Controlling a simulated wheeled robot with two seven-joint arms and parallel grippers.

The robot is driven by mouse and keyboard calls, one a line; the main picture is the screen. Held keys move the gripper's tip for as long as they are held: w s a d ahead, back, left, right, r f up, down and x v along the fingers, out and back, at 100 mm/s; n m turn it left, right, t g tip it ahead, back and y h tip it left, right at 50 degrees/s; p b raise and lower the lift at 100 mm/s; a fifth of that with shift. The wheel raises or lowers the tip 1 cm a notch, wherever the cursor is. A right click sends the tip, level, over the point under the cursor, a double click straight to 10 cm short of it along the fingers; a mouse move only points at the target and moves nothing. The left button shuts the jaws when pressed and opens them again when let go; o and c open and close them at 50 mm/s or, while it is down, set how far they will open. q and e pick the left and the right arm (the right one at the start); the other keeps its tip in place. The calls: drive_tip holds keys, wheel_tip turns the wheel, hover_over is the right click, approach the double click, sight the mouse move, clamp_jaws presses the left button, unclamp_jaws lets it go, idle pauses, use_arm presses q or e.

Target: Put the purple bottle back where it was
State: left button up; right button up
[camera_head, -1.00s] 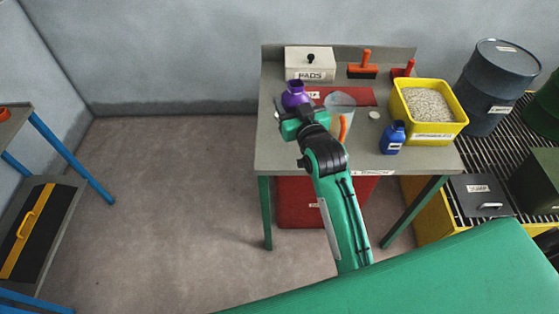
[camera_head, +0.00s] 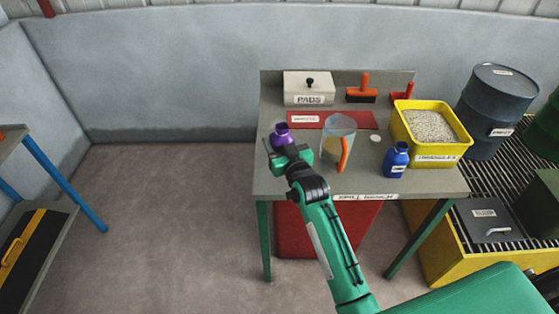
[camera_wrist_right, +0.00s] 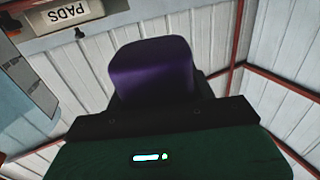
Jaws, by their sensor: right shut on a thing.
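The purple bottle (camera_head: 281,135) is upright over the left part of the grey bench (camera_head: 265,180). My right gripper (camera_head: 286,150) is shut on it, with my arm reaching in from below. The gripper hides the bottle's lower part, so I cannot tell whether it touches the bench. In the right wrist view the bottle (camera_wrist_right: 153,70) stands out beyond the dark jaws (camera_wrist_right: 160,112). My left gripper is out of view.
A clear jug (camera_head: 338,127) with an orange handle stands close right of the bottle. A red mat (camera_head: 303,119) and a PADS box (camera_head: 308,88) lie behind. A blue bottle (camera_head: 396,161) and a yellow granules tub (camera_head: 433,146) stand at right.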

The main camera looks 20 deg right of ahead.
wheel_tip(320, 180, down, 8)
drive_tip(key=shift+r, duration=0.2)
idle(0.3)
drive_tip(key=o, duration=0.8)
drive_tip(key=shift+f, duration=0.15)
drive_tip(key=o, duration=0.4)
